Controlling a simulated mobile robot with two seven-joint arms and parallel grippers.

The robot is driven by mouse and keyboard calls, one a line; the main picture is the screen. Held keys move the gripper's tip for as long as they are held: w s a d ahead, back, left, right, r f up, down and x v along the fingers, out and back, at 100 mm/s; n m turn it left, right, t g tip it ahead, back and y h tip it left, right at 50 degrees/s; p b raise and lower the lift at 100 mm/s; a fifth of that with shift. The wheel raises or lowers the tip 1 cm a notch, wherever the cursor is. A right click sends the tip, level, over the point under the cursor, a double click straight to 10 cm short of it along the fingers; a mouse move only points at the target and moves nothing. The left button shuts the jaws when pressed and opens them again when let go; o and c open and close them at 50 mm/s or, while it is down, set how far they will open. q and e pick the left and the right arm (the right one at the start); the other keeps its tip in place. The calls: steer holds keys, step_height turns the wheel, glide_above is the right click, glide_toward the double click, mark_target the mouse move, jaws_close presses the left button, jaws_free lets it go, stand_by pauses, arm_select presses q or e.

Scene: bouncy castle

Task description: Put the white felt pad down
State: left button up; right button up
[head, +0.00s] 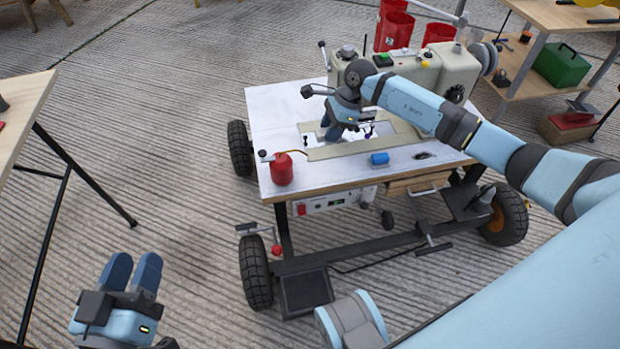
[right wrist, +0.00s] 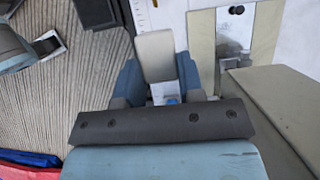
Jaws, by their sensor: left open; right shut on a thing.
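The white felt pad (right wrist: 156,56) looks off-white in the right wrist view, between the two blue fingers of my right gripper (right wrist: 158,76). My right gripper is shut on it. In the head view my right gripper (head: 336,130) points down over the pale sewing table (head: 275,110), close to the flat beige frame beside the machine. I cannot make out the pad there, nor whether it touches the surface. My left gripper (head: 132,270) is open and empty, low at the left, away from the table.
A beige sewing machine (head: 425,70) stands along the table's back. A red canister (head: 281,169) is at the front left corner, and a blue spool (head: 379,158) lies near the front edge. Red buckets (head: 394,30) stand behind. The table's left part is bare.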

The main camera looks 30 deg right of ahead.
steer(key=b, duration=0.2)
glide_toward(311, 174)
steer(key=f+b, duration=0.1)
steer(key=f, duration=0.1)
steer(key=d+f+b, duration=0.1)
steer(key=f, duration=0.1)
steer(key=shift+s+d+f, duration=0.1)
steer(key=shift+s+d, duration=0.05)
steer(key=shift+d, duration=0.05)
steer(key=shift+f, duration=0.3)
steer(key=shift+a+f+b, duration=0.1)
steer(key=shift+b, duration=0.2)
steer(key=a+b, duration=0.1)
steer(key=a, duration=0.1)
steer(key=w+a+b, duration=0.1)
steer(key=a, duration=0.1)
steer(key=shift+f, duration=0.1)
steer(key=shift+d+f+b, duration=0.1)
steer(key=shift+f+b, duration=0.25)
steer(key=shift+f, duration=0.15)
steer(key=shift+d+r, duration=0.1)
steer(key=o, duration=1)
arm_select(q)
steer(key=w+f+m, duration=0.1)
steer(key=m, duration=0.1)
steer(key=w+a+f+m, duration=0.1)
steer(key=f, duration=0.1)
steer(key=shift+w+a+m+t, duration=0.2)
steer(key=shift+w+m+t, duration=0.1)
steer(key=shift+m, duration=0.1)
